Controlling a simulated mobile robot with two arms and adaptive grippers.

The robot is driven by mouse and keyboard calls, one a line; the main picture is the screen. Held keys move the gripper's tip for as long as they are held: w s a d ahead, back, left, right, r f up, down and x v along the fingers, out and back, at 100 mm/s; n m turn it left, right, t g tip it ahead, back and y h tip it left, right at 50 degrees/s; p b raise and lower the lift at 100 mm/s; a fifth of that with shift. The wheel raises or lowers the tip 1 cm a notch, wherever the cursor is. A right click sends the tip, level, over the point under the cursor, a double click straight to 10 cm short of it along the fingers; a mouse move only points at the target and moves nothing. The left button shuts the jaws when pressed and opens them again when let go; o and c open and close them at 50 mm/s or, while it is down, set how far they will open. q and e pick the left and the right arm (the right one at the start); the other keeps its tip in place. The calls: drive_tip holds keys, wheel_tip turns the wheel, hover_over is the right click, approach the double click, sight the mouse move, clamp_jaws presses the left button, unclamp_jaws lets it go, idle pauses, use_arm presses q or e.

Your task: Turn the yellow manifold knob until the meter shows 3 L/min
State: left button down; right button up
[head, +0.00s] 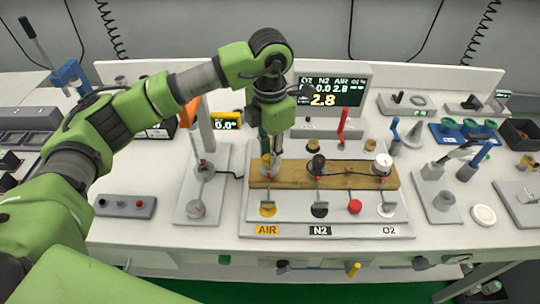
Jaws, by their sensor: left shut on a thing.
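The wooden manifold block (346,181) lies on a white panel (330,229) with AIR, N2 and O2 labels along its front. My left gripper (270,168) comes down from above, shut on the yellow knob (266,158) at the AIR end; its fingers hide most of the knob. The meter screen (332,92) behind the block reads 2.8 in large yellow digits, with 2.8 also under AIR in the small row. My right gripper is not in view.
A black knob (317,165) and a white knob (383,163) sit on the same block. A red lever (343,127) stands upright behind it. A stand (203,170) is close on the left, a metal fixture (438,190) on the right.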

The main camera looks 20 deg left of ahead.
use_arm(q)
drive_tip(key=shift+n, duration=0.4)
drive_tip(key=c, duration=1.8)
unclamp_jaws()
wheel_tip(320, 180, up, 12)
drive_tip(key=shift+r, duration=0.1)
